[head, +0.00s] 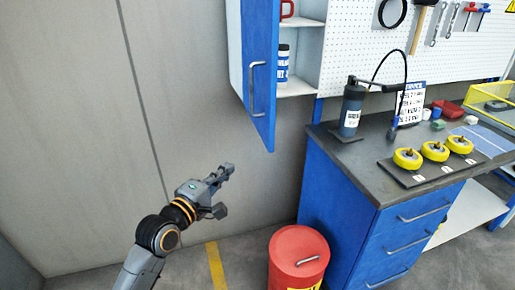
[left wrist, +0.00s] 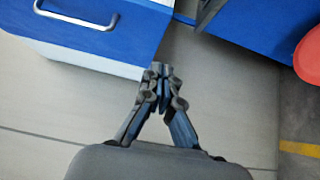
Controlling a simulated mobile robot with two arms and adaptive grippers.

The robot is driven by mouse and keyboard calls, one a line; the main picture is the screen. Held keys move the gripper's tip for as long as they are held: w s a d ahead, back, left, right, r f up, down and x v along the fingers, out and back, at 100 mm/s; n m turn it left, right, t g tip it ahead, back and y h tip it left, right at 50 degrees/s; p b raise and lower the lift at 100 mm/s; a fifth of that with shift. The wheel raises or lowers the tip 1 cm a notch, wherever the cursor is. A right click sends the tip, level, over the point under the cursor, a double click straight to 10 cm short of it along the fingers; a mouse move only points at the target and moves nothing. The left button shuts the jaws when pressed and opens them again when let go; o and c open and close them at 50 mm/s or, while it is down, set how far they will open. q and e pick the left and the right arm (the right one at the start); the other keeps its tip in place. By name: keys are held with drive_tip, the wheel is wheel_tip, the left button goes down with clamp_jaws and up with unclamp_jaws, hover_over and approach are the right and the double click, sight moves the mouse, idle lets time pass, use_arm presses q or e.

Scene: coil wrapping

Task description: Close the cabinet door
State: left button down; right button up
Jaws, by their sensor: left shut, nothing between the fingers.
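The blue cabinet door (head: 262,40) stands open on the white wall cabinet (head: 308,55) in the head view, with a metal handle (head: 253,86) on its face. Inside shelves hold a red mug and a blue-and-white bottle. My left gripper (head: 226,188) is below and left of the door, in front of the grey wall, apart from the door. In the left wrist view its fingers (left wrist: 160,74) meet, shut and empty. A blue panel with a handle (left wrist: 100,32) shows beyond them at the upper left; it looks like the door. My right gripper is out of view.
A pegboard with tools hangs above. Space left of the door is clear.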

use_arm(q)
drive_tip(key=p, duration=0.2)
approach(264, 142)
drive_tip(key=w, duration=0.3)
drive_tip(key=shift+w+d+p, duration=0.15)
drive_tip(key=shift+d+p, duration=0.15)
drive_tip(key=shift+d, duration=0.2)
drive_tip(key=shift+w+d+p, duration=0.15)
drive_tip(key=shift+d+p, duration=0.15)
drive_tip(key=shift+d, duration=0.2)
drive_tip(key=shift+w+d+f, duration=0.1)
drive_tip(key=shift+d, duration=0.55)
